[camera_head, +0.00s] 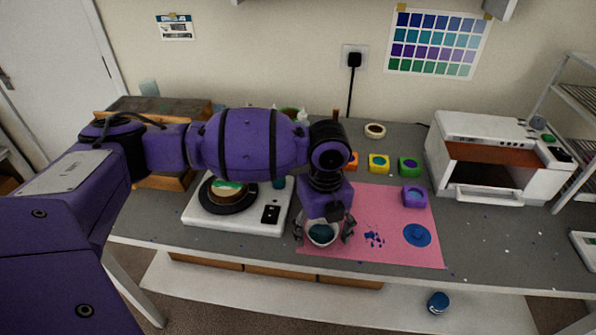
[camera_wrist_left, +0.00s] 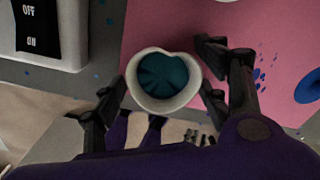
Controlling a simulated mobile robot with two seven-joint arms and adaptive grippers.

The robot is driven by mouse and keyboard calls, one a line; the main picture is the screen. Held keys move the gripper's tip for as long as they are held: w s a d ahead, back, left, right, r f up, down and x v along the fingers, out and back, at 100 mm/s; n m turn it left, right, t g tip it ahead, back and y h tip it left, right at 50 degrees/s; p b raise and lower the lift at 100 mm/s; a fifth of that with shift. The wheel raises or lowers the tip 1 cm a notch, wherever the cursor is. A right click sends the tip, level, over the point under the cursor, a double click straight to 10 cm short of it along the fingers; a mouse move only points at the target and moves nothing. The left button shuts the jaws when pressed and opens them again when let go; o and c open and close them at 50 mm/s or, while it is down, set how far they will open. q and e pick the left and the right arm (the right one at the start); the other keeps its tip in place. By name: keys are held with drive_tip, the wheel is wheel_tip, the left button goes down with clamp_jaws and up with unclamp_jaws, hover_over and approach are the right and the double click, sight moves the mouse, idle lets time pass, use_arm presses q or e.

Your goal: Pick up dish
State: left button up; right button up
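The dish (camera_head: 322,234) is a small whitish bowl with a pinched lip and dark teal inside. It is at the left front of the pink mat, near the table's front edge. It also shows from above in the left wrist view (camera_wrist_left: 164,80). My left gripper (camera_head: 323,230) is over the dish, with one finger on each side of its rim. In the left wrist view the fingers (camera_wrist_left: 163,95) are spread and a little apart from the rim. I cannot tell how high the dish is above the surface. My right gripper is not in view.
The pink mat (camera_head: 375,202) has blue splashes and a flat blue disc (camera_head: 417,235). A purple block (camera_head: 413,195), a green block (camera_head: 409,166) and a yellow block (camera_head: 378,163) are further back. A white scale-like device (camera_head: 235,218) is to the left, a white oven (camera_head: 500,145) to the right.

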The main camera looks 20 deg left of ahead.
use_arm(q)
drive_tip(key=shift+w, duration=0.1)
drive_tip(key=c, duration=0.8)
drive_tip(key=shift+r, duration=0.1)
drive_tip(key=shift+c, duration=0.2)
